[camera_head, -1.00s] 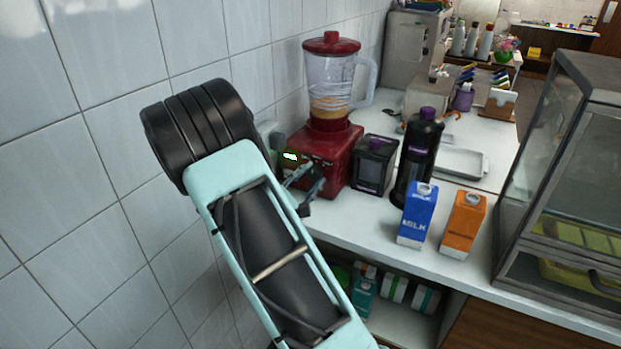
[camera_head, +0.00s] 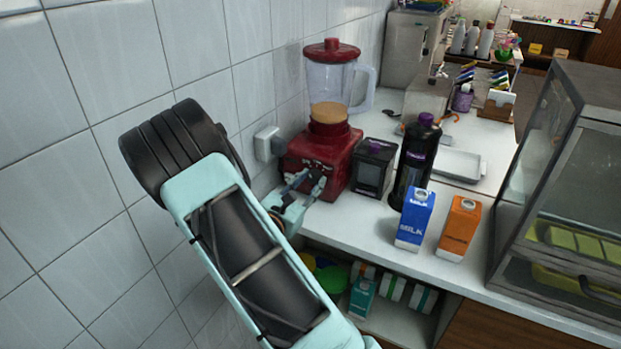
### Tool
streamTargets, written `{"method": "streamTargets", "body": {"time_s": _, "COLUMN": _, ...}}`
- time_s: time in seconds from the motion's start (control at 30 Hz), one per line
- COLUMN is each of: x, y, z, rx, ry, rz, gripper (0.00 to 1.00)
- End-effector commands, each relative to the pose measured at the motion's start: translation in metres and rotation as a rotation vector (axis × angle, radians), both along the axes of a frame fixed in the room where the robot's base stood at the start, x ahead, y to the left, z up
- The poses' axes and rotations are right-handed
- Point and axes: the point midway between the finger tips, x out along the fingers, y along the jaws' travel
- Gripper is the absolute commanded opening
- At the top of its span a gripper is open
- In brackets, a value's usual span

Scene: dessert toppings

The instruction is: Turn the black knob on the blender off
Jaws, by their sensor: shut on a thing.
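The blender stands on the white counter against the tiled wall, with a red base (camera_head: 338,157), a clear jar (camera_head: 331,85) and a red lid (camera_head: 331,49). Tan contents lie level and still in the lower jar. My gripper (camera_head: 306,181) is at the front of the base, low down, with its dark fingers against the front face. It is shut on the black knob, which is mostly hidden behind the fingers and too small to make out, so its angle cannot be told.
A small black container (camera_head: 372,168), a dark bottle (camera_head: 414,160), a blue milk carton (camera_head: 414,220) and an orange carton (camera_head: 459,229) stand right of the blender. A wall socket (camera_head: 267,143) is at its left. A glass display case (camera_head: 570,190) is at the far right.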

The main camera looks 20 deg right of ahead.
Motion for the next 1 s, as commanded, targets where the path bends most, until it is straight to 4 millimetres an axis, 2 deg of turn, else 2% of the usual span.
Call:
{"method": "streamTargets", "body": {"time_s": 0.23, "x": 0.0001, "y": 0.0006, "z": 0.0001, "rx": -0.049, "ry": 0.066, "rz": 0.001, "gripper": 0.06}}
{"method": "streamTargets", "body": {"time_s": 0.73, "x": 0.0, "y": 0.0005, "z": -0.001, "rx": -0.061, "ry": 0.081, "rz": 0.0, "gripper": 0.06}}
{"method": "streamTargets", "body": {"time_s": 0.77, "x": 0.0, "y": 0.0005, "z": -0.0009, "rx": -0.06, "ry": 0.08, "rz": 0.0, "gripper": 0.32}}
{"method": "streamTargets", "body": {"time_s": 0.9, "x": 0.0, "y": 0.0004, "z": -0.0008, "rx": -0.061, "ry": 0.079, "rz": 0.0, "gripper": 0.47}}
{"method": "streamTargets", "body": {"time_s": 1.0, "x": 0.0001, "y": 0.0003, "z": -0.0006, "rx": -0.06, "ry": 0.079, "rz": 0.0, "gripper": 0.47}}
